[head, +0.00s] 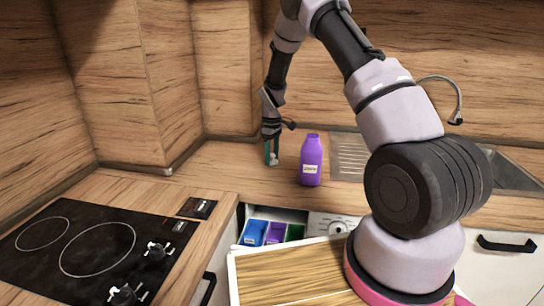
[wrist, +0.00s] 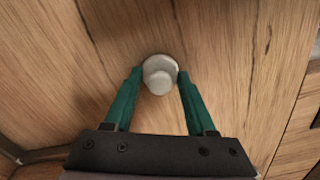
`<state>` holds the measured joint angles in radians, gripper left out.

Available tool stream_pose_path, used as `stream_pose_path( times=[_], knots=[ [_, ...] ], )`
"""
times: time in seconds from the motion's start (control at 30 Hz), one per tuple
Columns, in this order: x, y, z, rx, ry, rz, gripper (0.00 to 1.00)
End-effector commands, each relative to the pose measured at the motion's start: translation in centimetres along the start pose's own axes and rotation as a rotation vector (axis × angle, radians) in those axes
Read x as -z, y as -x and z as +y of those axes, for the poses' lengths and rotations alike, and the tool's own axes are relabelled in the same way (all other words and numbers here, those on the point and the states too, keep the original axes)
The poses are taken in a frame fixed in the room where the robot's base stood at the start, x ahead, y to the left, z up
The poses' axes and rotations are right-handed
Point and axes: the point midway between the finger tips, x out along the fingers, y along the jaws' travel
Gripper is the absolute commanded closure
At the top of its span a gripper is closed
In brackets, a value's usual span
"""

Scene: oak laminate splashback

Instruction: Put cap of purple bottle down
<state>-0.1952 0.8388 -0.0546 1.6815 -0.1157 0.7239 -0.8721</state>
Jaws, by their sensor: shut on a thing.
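The purple bottle (head: 311,161) stands upright on the wooden counter, with a white label on its front. My gripper (head: 271,160) is to the left of the bottle, pointing down, low over the counter. In the wrist view my gripper (wrist: 159,83) has its green fingers on both sides of a round whitish cap (wrist: 160,77) and is shut on it. The cap also shows as a small pale spot between the fingertips in the head view (head: 273,161). I cannot tell whether the cap touches the counter.
A black cooktop (head: 85,250) with knobs lies at the left front. A sink with a ridged drainer (head: 349,156) is right of the bottle. An open drawer below the counter holds blue, purple and green items (head: 275,232).

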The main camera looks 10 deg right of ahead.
Motion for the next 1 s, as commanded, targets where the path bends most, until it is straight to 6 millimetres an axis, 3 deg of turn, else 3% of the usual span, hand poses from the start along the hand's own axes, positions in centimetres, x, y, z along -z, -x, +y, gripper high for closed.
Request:
stream_pose_path(
  times=[0.1,0.13,0.2,0.5,0.63,1.0],
  knots=[
    [0.0,-0.3,0.0,0.000,0.000,-0.001,0.95],
    [0.0,-0.3,0.0,0.000,0.000,0.000,0.36],
    [0.0,-0.3,0.0,0.000,0.000,0.000,0.14],
    [0.0,-0.2,0.0,0.000,0.000,0.000,0.14],
    [0.0,0.8,0.0,-0.001,0.000,0.001,0.14],
    [0.1,8.2,0.1,-0.002,0.001,0.003,0.14]
  ],
)
